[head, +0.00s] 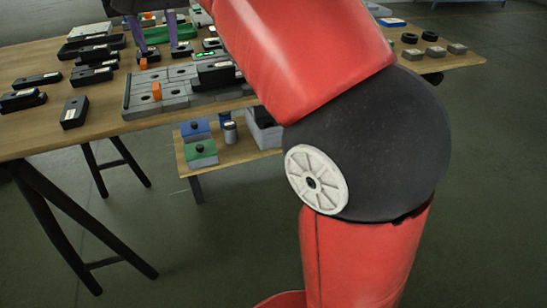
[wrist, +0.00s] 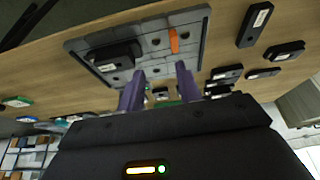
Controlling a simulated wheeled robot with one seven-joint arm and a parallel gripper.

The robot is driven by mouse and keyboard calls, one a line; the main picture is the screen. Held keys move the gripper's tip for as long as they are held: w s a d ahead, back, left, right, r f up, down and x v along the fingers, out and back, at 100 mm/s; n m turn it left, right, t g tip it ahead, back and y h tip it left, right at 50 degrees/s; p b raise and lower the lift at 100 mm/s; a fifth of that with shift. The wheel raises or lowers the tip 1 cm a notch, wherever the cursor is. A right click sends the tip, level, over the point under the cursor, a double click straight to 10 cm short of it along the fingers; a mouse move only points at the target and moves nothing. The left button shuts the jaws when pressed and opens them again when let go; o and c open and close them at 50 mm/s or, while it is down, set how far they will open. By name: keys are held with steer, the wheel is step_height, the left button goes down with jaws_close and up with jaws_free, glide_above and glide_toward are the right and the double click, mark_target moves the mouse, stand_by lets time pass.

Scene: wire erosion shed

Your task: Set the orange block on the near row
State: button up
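The grey tray (head: 180,98) on the wooden table has rows of pale blocks with dark round holes. My gripper (head: 158,48) has two purple fingers spread apart, pointing down over the tray's back side. In the wrist view the gripper (wrist: 160,70) is open, with nothing seen held between the fingers.
A black labelled block (head: 215,73) lies on the tray's right part. Several black labelled blocks (head: 74,112) lie to the left. A low wooden shelf (head: 240,155) with coloured boxes stands below. Black rings (head: 430,36) lie at the far right. My arm hides the table's right-centre.

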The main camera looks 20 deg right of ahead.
steer(key=s+d+f, duration=0.6)
steer(key=s+f, duration=0.4)
steer(key=f, duration=0.2)
steer(key=s+d+f+t, duration=0.1)
steer(key=s+d+f, duration=0.6)
steer(key=s+f, duration=0.3)
step_height(320, 180, down, 3)
steer(key=shift+s+f, duration=0.1)
steer(key=shift+s, duration=0.2)
steer(key=shift+r+p, duration=0.65)
steer(key=shift+r, duration=0.1)
